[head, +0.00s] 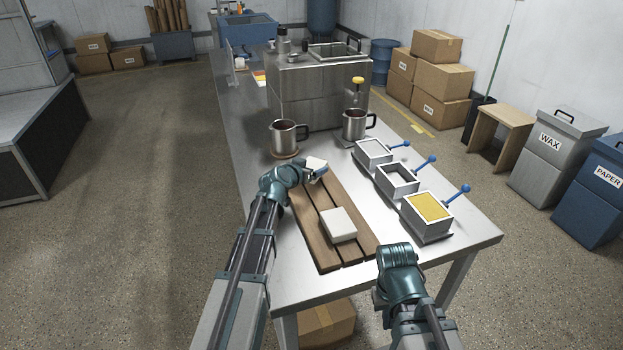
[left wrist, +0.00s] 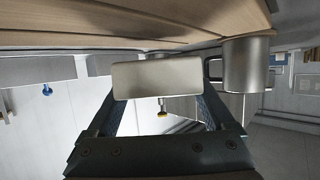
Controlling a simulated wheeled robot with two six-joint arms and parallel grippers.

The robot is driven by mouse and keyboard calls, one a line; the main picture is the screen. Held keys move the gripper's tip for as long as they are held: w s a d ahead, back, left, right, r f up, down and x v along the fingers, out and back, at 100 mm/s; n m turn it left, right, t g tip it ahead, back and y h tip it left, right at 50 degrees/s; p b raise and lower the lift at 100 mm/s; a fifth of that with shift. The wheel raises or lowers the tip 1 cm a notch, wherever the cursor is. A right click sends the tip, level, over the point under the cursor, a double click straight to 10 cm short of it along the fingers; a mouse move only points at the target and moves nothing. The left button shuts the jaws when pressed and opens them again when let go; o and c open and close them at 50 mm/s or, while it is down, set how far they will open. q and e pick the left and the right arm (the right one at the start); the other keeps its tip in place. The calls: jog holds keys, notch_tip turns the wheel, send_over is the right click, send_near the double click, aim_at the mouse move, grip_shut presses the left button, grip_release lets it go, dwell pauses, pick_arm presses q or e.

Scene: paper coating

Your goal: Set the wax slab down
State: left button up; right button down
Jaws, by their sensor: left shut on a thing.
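My left gripper (head: 307,170) is shut on a white wax slab (head: 316,163), near the far end of the slatted wooden board (head: 314,226). In the left wrist view the held slab (left wrist: 156,79) sits between the two fingers, with the board (left wrist: 130,22) at the top of the picture. A thin gap seems to lie between slab and board there; the head view does not settle contact. A second white slab (head: 338,224) lies flat on the near part of the board. My right gripper (head: 395,256) is near the table's front edge; its fingertips are hidden.
Two metal mugs, one on the left (head: 284,138) and one on the right (head: 354,124), stand beyond the board. A metal tank (head: 305,95) stands behind.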

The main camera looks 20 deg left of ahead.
pick_arm(q)
jog(key=shift+f+b, duration=0.95)
jog(key=shift+f, duration=0.45)
jog(key=shift+f, duration=0.15)
jog(key=o, duration=1.3)
jog(key=shift+r, duration=0.25)
jog(key=p+v, duration=0.4)
jog(key=v, duration=0.6)
jog(key=shift+s+r, duration=0.2)
jog(key=shift+s+a+r+p, duration=0.2)
jog(key=shift+s+p, duration=0.15)
jog(key=shift+s, duration=0.35)
